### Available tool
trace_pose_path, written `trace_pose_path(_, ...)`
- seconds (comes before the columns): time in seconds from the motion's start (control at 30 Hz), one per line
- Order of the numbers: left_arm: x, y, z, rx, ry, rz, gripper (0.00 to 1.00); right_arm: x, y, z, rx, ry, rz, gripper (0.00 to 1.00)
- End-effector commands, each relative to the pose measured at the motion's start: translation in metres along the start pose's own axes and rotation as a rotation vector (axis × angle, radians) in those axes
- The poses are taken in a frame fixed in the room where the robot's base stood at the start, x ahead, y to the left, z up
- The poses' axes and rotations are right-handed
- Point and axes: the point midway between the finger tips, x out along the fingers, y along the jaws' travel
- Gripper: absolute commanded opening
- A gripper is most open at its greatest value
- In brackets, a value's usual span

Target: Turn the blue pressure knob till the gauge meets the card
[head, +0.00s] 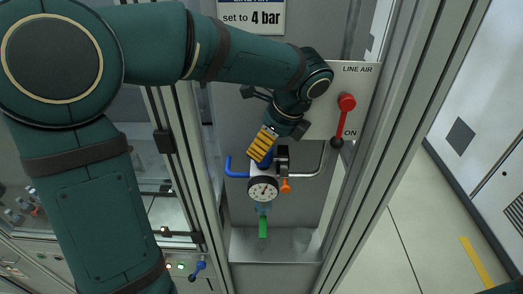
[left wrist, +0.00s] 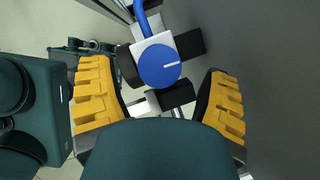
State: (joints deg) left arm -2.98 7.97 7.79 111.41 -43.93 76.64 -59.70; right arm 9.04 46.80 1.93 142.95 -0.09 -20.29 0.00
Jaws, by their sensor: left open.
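The blue pressure knob (left wrist: 160,66), round with a white line on its top, sits on a white body in the left wrist view. My left gripper (left wrist: 158,95) is open, with one yellow finger on each side of the knob and clear gaps to both. In the head view my left gripper (head: 262,146) is over the knob, which is mostly hidden. The card (head: 251,17) at the top reads "set to 4 bar", partly cut off. My right gripper is not in view.
A red lever (head: 346,103) stands on the "LINE AIR" panel at the right, near "ON". A blue pipe (head: 233,169) and a grey pipe (head: 316,169) flank the regulator. An orange part (head: 286,186) and a green part (head: 263,227) sit close by. Metal frame posts bound the bay.

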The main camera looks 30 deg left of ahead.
Motion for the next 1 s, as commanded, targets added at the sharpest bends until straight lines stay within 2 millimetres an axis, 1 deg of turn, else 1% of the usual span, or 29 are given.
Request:
trace_pose_path(0.03, -0.012, -0.001, 0.000, 0.000, 0.001, -0.004, 0.77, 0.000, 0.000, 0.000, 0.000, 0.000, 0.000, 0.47)
trace_pose_path(0.2, -0.044, 0.000, -0.001, 0.000, 0.002, -0.003, 0.77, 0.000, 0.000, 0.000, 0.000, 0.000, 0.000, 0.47)
trace_pose_path(0.3, -0.059, 0.000, 0.000, 0.000, 0.000, -0.002, 0.77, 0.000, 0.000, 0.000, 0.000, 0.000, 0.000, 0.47)
trace_pose_path(0.4, -0.068, 0.000, 0.000, 0.001, 0.000, -0.001, 0.77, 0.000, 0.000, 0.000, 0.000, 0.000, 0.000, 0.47)
trace_pose_path(0.57, -0.074, 0.000, 0.000, 0.001, 0.000, 0.000, 0.77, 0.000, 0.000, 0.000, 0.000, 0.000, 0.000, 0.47)
trace_pose_path(1.0, -0.074, 0.000, 0.000, 0.001, 0.000, 0.001, 0.77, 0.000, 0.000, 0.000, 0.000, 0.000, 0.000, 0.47)
